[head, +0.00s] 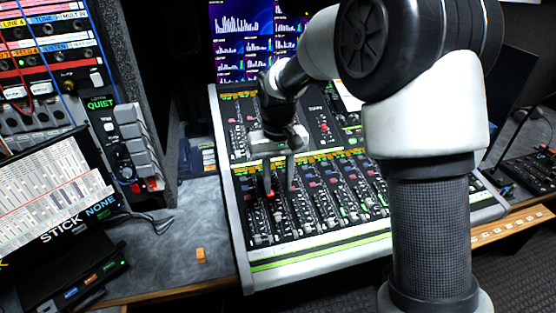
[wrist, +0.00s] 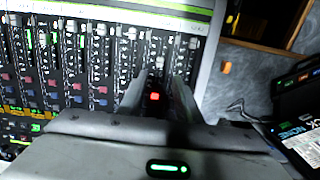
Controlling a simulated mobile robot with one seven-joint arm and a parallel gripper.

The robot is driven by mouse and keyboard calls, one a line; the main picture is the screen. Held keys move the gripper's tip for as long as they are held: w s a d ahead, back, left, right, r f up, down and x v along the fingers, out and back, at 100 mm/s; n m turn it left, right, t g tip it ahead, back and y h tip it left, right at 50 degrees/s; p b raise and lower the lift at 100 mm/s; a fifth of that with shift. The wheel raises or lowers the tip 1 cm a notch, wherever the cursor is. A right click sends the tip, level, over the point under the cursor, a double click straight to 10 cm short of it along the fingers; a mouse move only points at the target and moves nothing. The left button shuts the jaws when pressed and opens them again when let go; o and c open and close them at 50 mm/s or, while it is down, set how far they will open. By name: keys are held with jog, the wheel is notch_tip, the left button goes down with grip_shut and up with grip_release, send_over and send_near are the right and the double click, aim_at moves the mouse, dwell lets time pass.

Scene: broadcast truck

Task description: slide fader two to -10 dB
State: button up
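The mixing console (head: 242,262) fills the middle of the head view, with its fader strips along the near side. In the wrist view the console is seen turned round, with its left edge at the right. The cap I take for fader two (wrist: 160,61) is pale and stands just beyond my fingertips; the strip numbers are too small to confirm this. My gripper (head: 280,190) points down over the left strips, its two fingers apart with nothing held. In the wrist view, a red lit button (wrist: 155,96) shows between the fingers (wrist: 160,76). Finger contact with the panel cannot be told.
Other fader caps (wrist: 131,34) stand close beside the fingers. A small orange block (head: 200,255) lies on the grey desk left of the console. A rack with patch cables (head: 45,60) and a tilted labelled panel (head: 60,190) stand at the left.

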notch_tip(320, 180, up, 6)
jog(key=shift+r+p, duration=0.2)
jog(key=shift+p, duration=0.1)
jog(key=s+d+r+m+t+p, duration=0.1)
jog(key=s+d+r+p, duration=0.3)
jog(key=r, duration=0.4)
jog(key=s+d+r+t+p, duration=0.2)
jog(key=s+d+r, duration=0.3)
jog(key=s+r, duration=0.15)
jog(key=s+d+r+m+t+p, duration=0.1)
jog(key=s+d+r+p, duration=0.1)
jog(key=s, duration=0.4)
jog(key=s+d+r+m+t+p, duration=0.1)
jog(key=s+d+r+p, duration=0.1)
jog(key=s+d+r, duration=0.2)
jog(key=s, duration=0.2)
jog(key=shift+s+r+t+p, duration=0.2)
jog(key=shift+s+t+p, duration=0.1)
jog(key=shift+s+p, duration=0.1)
